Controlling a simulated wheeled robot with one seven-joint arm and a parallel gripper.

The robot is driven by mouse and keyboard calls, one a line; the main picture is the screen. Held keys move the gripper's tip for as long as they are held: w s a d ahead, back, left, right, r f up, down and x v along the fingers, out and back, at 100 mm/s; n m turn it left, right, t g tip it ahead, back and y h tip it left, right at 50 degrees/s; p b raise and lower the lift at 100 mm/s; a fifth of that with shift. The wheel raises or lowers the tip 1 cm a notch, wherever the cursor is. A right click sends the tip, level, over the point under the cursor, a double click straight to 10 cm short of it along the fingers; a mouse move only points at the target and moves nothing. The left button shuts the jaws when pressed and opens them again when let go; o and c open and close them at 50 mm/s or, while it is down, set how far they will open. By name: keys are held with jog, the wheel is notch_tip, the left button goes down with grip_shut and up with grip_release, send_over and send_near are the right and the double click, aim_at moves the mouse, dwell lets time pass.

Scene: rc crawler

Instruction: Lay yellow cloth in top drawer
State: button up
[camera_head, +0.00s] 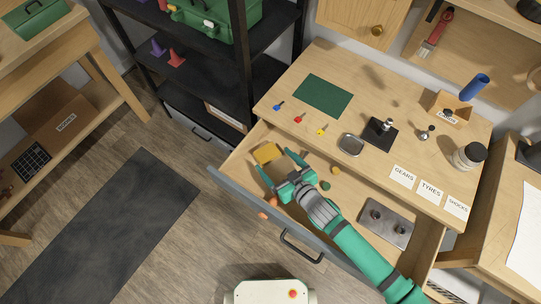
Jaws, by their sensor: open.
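The yellow cloth (268,153) looks like a small folded square and lies at the back left of the open top drawer (345,205). My gripper (274,161) is over the left part of the drawer. Its green fingers are spread and point toward the cloth, with nothing seen between them. The fingertips are close to the cloth's near side; I cannot tell whether they touch it. My arm hides part of the drawer's floor and front.
The drawer also holds a grey metal plate (384,222) and small round pieces. The desk top (275,95) above carries a green mat (323,95), small keys, a dish (351,145) and label cards. A black shelf (195,60) stands left; open floor lies front left.

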jog(key=v, duration=0.7)
jog(key=shift+r, duration=0.1)
dwell(0.4)
